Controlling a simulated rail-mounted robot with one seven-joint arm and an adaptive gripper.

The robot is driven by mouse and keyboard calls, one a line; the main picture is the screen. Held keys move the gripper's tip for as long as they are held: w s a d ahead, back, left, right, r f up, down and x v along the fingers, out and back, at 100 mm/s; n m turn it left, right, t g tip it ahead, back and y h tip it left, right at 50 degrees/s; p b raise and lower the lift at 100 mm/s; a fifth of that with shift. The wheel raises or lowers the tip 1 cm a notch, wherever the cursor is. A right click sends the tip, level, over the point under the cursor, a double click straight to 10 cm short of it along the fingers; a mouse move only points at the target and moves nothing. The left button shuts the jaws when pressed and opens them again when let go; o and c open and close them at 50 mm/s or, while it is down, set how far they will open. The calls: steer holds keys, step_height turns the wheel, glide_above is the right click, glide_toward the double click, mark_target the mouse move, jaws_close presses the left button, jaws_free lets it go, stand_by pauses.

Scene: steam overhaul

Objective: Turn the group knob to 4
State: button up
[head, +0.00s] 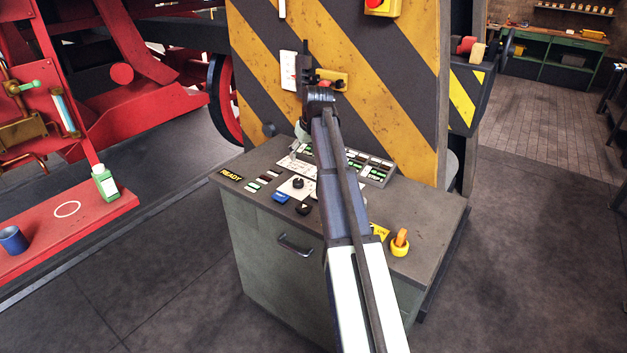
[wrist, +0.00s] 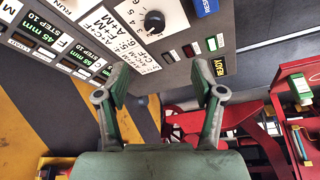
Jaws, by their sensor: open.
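The group knob (head: 298,183) is a small round black knob on a white numbered plate on the sloping-grey cabinet top. In the wrist view the knob (wrist: 154,21) is near the top edge, with numbers around it and printed lines beside it. Which number it points at is too small to tell. My gripper (wrist: 162,84) is open and empty, its two green-padded fingers spread. The knob lies beyond the fingertips in that view, apart from them. In the head view my arm hides most of the gripper, which is above the back of the cabinet top.
A READY sign (head: 231,174), a blue button (head: 280,196) and lit displays (head: 370,165) surround the knob. An orange-and-yellow switch (head: 400,243) stands at the cabinet's front right. A striped yellow-black column (head: 390,100) rises behind. Red machinery (head: 70,220) is at left.

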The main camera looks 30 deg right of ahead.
steer(key=p, duration=0.4)
glide_toward(299, 181)
steer(key=x, duration=0.9)
steer(key=shift+w, duration=0.1)
steer(key=c, duration=1.1)
